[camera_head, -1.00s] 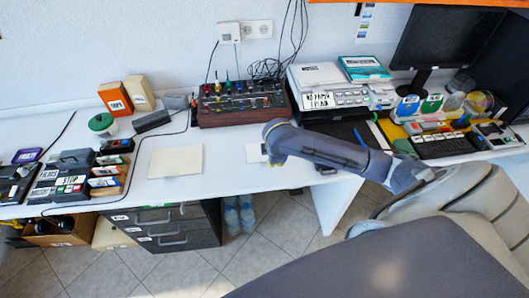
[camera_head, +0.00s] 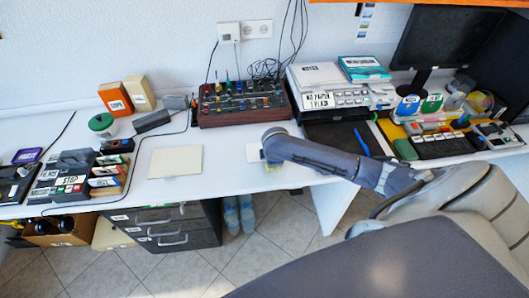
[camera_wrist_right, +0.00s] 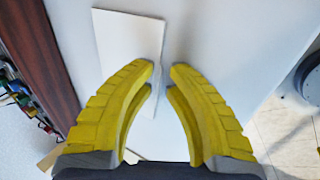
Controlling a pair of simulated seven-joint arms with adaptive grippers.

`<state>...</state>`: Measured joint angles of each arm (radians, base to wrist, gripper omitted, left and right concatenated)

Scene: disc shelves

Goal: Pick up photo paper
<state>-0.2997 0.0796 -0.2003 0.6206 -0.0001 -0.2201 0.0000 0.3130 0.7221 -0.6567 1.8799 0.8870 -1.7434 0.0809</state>
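A small white sheet of paper (camera_head: 254,152) lies flat on the white desk, in front of the control box. In the wrist view, this sheet (camera_wrist_right: 128,38) lies flat beyond my right fingertips, its right edge running down between them. My right gripper (camera_wrist_right: 163,66) has its yellow fingers apart, with nothing held between them. In the head view, my right gripper (camera_head: 269,167) points down just right of the sheet, near the desk's front edge, mostly hidden by its own arm. My left gripper is not in view.
A larger cream sheet (camera_head: 175,162) lies to the left. The dark red control box (camera_head: 242,103) with knobs stands behind the small sheet. A printer-like device (camera_head: 335,98) stands behind the right arm. The desk between the two sheets is clear.

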